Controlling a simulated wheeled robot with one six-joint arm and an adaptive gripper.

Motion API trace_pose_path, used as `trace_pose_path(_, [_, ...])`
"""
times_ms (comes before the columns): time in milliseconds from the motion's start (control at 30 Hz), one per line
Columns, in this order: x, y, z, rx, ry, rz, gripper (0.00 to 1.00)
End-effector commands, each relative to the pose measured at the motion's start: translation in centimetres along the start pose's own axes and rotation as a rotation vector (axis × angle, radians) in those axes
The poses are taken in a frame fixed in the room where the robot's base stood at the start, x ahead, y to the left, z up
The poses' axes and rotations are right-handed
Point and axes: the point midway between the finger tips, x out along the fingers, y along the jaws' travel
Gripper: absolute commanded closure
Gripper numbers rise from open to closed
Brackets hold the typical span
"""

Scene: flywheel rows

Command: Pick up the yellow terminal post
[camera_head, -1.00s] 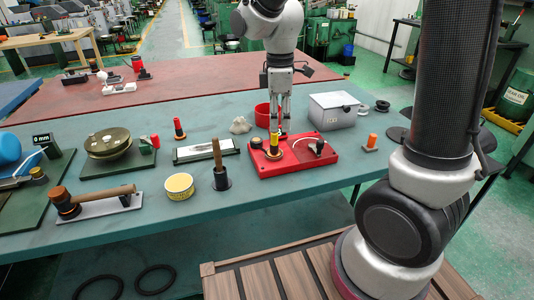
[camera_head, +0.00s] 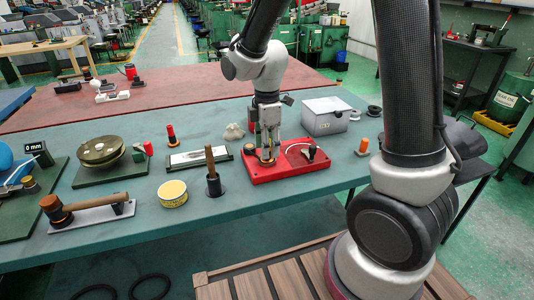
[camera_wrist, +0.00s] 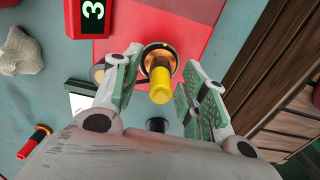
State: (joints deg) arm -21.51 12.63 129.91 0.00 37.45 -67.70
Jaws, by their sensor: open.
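The yellow terminal post (camera_wrist: 160,85) stands on the red base (camera_wrist: 205,12), in a copper-coloured ring. In the wrist view it lies between the two green-padded fingers of my gripper (camera_wrist: 158,95), with a gap on each side. My gripper is open and points down over the post. In the head view my gripper (camera_head: 267,152) is at the left part of the red base (camera_head: 285,174), and its fingers mostly hide the post. A dark post (camera_wrist: 157,125) shows nearer my palm in the wrist view.
A grey box (camera_head: 325,117) stands behind the red base. A wooden-handled tool (camera_head: 212,172) and a yellow tin (camera_head: 173,193) are to the left. An orange-topped post (camera_head: 363,145) is to the right. The green table front is partly clear.

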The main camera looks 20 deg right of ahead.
Motion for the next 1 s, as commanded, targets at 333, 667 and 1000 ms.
trace_pose_path(333, [-0.1, 0.0, 0.0, 0.000, 0.000, 0.000, 0.90])
trace_pose_path(667, [-0.1, 0.0, 0.0, 0.000, 0.000, 0.000, 1.00])
trace_pose_path(1000, [-5.1, 0.1, 0.0, 0.000, 0.002, 0.006, 1.00])
